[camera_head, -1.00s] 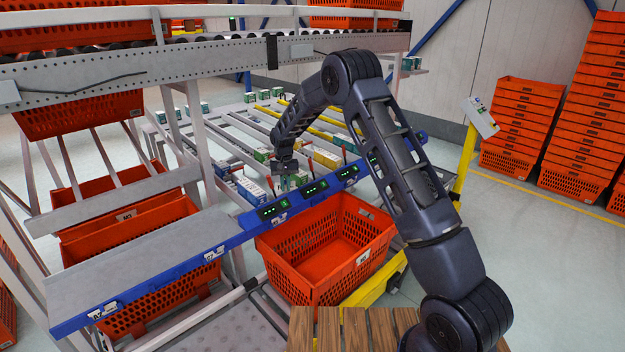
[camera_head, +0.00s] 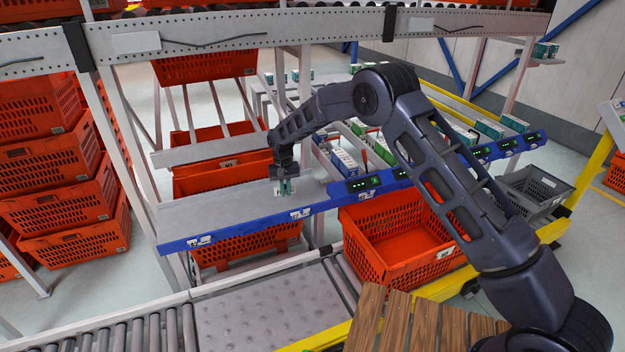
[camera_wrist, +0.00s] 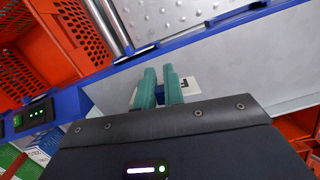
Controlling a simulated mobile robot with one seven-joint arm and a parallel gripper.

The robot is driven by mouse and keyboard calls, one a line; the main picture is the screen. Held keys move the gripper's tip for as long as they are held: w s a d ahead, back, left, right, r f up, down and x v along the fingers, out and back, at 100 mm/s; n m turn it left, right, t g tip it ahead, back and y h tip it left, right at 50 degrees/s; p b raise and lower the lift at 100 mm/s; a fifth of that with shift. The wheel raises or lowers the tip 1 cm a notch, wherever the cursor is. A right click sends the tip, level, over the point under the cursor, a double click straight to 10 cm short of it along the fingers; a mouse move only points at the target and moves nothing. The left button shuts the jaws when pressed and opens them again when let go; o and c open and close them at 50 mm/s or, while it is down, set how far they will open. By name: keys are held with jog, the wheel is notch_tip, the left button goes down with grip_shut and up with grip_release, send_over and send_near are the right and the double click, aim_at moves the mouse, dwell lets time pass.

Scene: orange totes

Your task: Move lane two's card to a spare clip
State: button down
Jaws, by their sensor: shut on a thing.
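My gripper (camera_head: 286,187) is over the bare grey shelf (camera_head: 230,205), just behind the blue front rail (camera_head: 240,229). In the wrist view its green fingers (camera_wrist: 160,84) are shut on a small white card (camera_wrist: 191,86) with a dark mark, which shows on both sides of the fingers. Small white cards sit on the rail, one (camera_head: 300,213) just right of below my gripper and another (camera_head: 200,241) at the left end. I cannot tell which clips are empty.
Display units with green lights (camera_head: 362,184) line the rail to the right, before lanes of boxes (camera_head: 345,160). An orange tote (camera_head: 400,275) stands below the rail. Stacked orange totes (camera_head: 70,210) stand at left. A perforated beam (camera_head: 240,40) runs above.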

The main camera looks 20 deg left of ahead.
jog(key=s+a+f+n, duration=0.1)
jog(key=s+a+f, duration=0.1)
jog(key=s+a, duration=0.6)
jog(key=s, duration=0.5)
jog(key=shift+f+n, duration=0.3)
jog(key=shift+n, duration=0.1)
jog(key=shift+f, duration=0.1)
jog(key=shift+f, duration=2.35)
jog(key=shift+s+f, duration=0.1)
jog(key=shift+f, duration=1.45)
jog(key=c, duration=1.4)
grip_release()
jog(key=shift+c, duration=0.2)
jog(key=shift+r, duration=0.1)
notch_tip(320, 180, up, 10)
jog(key=w+a, duration=0.1)
jog(key=shift+r, duration=0.25)
